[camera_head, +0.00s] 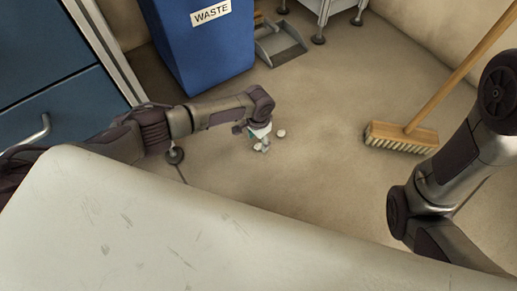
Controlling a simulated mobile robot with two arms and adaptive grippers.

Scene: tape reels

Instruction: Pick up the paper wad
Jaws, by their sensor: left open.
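A small pale wad (281,133), which looks like paper, lies on the floor just right of my left gripper. My left gripper (260,143) reaches down close to the floor and is open. Small whitish shapes show at its fingertips; I cannot tell whether they are fingertip parts or another wad between them. My right arm shows at the right, but its gripper is out of view.
A blue waste bin (205,50) stands behind my left arm. A dustpan (280,44) lies beside it. A broom (402,136) rests on the floor at right. A pale worktop (150,230) fills the foreground. Blue drawers (55,105) stand at left. The middle floor is clear.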

